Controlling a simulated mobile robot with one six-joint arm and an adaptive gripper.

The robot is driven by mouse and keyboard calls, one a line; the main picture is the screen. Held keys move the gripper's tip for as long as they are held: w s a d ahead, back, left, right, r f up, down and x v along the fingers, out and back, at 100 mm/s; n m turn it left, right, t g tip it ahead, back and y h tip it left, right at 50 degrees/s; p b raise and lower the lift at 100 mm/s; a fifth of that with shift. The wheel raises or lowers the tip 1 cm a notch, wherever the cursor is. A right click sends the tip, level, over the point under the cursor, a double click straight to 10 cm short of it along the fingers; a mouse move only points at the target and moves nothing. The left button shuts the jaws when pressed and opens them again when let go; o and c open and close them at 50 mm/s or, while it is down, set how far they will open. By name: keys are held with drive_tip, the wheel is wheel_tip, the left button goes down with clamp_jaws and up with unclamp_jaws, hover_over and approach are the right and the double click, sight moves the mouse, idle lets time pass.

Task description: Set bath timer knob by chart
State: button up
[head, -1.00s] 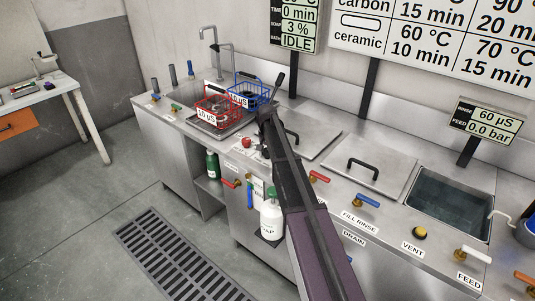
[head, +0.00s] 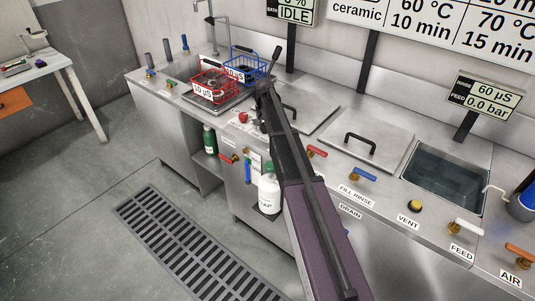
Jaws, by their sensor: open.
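The wall chart (head: 432,30) is cut off at the top; its ceramic row reads 60 °C 10 min and 70 °C 15 min. A dark display (head: 293,12) left of it shows IDLE beside the word BATH; its upper lines are out of view. A small red knob or button (head: 243,117) sits on the steel counter left of my arm. I cannot make out a timer knob or its setting; my arm covers part of the panel.
A red basket (head: 213,79) and a blue basket (head: 242,67) stand at the counter's left. Lids with black handles (head: 360,142) lie right of my arm, beside a water-filled basin (head: 446,180). Valve levers line the front edge. A white bottle (head: 269,188) hangs below.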

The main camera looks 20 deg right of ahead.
drive_tip(key=shift+n, duration=1.9)
drive_tip(key=n, duration=0.3)
drive_tip(key=shift+d+n, duration=0.15)
drive_tip(key=shift+n, duration=0.15)
drive_tip(key=n, duration=0.8)
drive_tip(key=shift+d, duration=0.1)
wheel_tip(320, 180, up, 14)
drive_tip(key=p, duration=1.5)
drive_tip(key=s+a+f+m+b, duration=0.1)
drive_tip(key=s+a+m+b, duration=0.1)
drive_tip(key=s, duration=0.8)
drive_tip(key=s+a+f+m+b, duration=0.1)
drive_tip(key=s+m, duration=0.3)
drive_tip(key=s, duration=0.6)
drive_tip(key=s+a+f+m+b, duration=0.2)
drive_tip(key=s+a, duration=0.2)
drive_tip(key=s, duration=0.5)
drive_tip(key=shift+s+f+m+b, duration=0.35)
drive_tip(key=shift+s+m, duration=0.05)
drive_tip(key=shift+a, duration=0.1)
